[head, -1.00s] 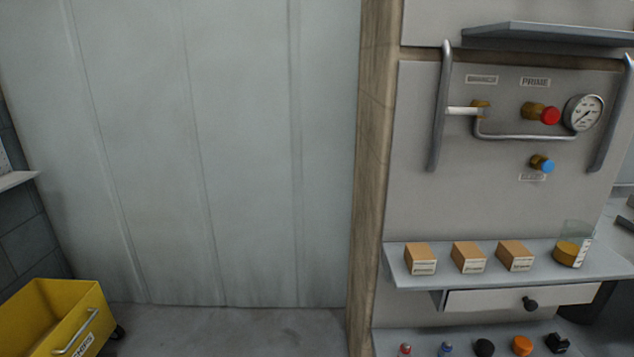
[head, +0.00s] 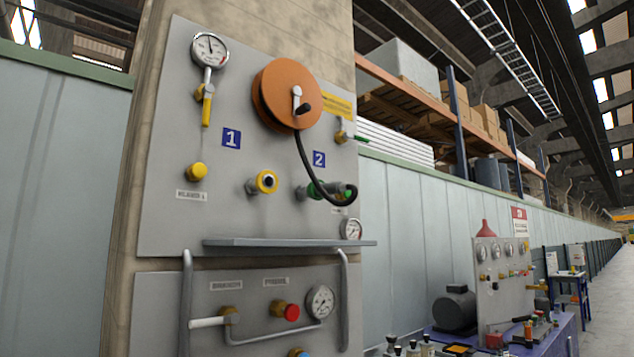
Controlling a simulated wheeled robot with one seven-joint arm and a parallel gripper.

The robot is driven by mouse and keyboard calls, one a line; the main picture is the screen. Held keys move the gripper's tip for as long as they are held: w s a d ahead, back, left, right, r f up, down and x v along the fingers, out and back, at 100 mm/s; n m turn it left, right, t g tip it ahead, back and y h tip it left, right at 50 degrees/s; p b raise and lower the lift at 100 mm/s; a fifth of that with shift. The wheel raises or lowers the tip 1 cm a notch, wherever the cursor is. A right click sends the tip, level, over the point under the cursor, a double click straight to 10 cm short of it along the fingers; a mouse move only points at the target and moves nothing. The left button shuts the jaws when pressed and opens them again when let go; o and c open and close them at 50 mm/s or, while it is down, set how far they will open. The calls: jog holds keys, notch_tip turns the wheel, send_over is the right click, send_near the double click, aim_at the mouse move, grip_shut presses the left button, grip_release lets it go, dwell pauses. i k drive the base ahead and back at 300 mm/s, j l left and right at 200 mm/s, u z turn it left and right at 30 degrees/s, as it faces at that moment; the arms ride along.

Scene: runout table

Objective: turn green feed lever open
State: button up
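A short green lever (head: 361,138) sits on a brass valve (head: 342,134) at the upper right edge of the upper grey panel (head: 165,240). It points sideways to the right, past the panel edge, and is small in view. A yellow label (head: 337,105) is just above it. A green fitting (head: 330,189) with a black hose at its end sits lower, below the blue number 2 sign (head: 319,159). My gripper is not in view.
An orange hose reel (head: 272,93) stands out left of the green lever, its black hose (head: 309,165) hanging below. A yellow lever (head: 207,110) hangs under a gauge (head: 209,50) at left. A grey shelf (head: 290,243) juts out below. A purple bench (head: 545,340) stands at right.

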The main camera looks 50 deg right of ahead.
aim_at(346, 135)
jog(key=z, duration=1.05)
